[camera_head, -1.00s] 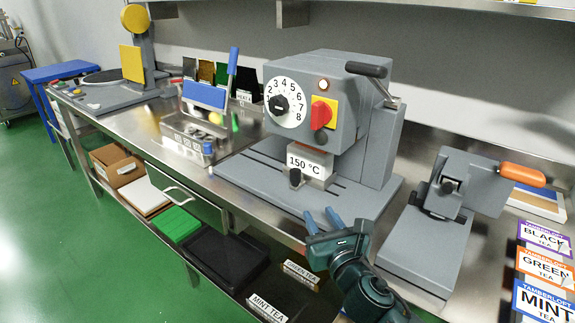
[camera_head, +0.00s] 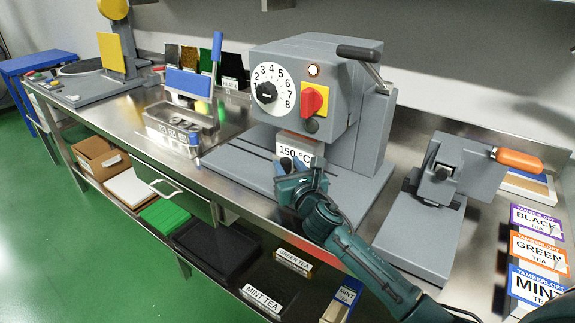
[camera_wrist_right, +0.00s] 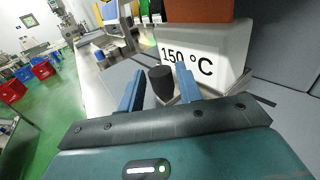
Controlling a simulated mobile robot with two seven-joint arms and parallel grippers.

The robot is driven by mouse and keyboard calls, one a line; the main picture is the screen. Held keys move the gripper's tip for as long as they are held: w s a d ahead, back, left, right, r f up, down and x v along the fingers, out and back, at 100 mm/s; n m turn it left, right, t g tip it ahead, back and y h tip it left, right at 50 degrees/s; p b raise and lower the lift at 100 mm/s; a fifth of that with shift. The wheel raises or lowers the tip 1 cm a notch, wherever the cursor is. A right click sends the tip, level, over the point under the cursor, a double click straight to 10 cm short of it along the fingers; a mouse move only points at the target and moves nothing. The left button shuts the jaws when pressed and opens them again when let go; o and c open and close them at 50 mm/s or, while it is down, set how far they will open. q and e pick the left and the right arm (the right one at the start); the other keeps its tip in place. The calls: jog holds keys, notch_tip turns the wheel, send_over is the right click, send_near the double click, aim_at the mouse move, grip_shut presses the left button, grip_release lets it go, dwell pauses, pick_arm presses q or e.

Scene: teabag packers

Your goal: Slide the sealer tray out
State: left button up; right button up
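The grey sealer (camera_head: 325,90) stands on the steel bench, with a numbered dial, a red switch and a black lever. Its tray front (camera_head: 291,150) is a pale block labelled 150 °C, low under the sealer head. It also shows large in the right wrist view (camera_wrist_right: 215,65). A dark round knob (camera_wrist_right: 161,84) stands in front of the label. My right gripper (camera_head: 299,166) is at the tray front, its blue fingers on either side of the knob in the wrist view (camera_wrist_right: 159,78). The fingers look apart, with no clear grip on the knob. My left gripper is not in view.
A grey press with an orange handle (camera_head: 519,158) stands right of the sealer, near my right arm. Tea boxes (camera_head: 537,248) lie at far right. A steel holder with a blue plate (camera_head: 196,84) stands left. The sealer's flat base (camera_head: 240,165) is clear in front.

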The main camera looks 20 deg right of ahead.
jog(key=shift+w, duration=0.45)
grip_shut()
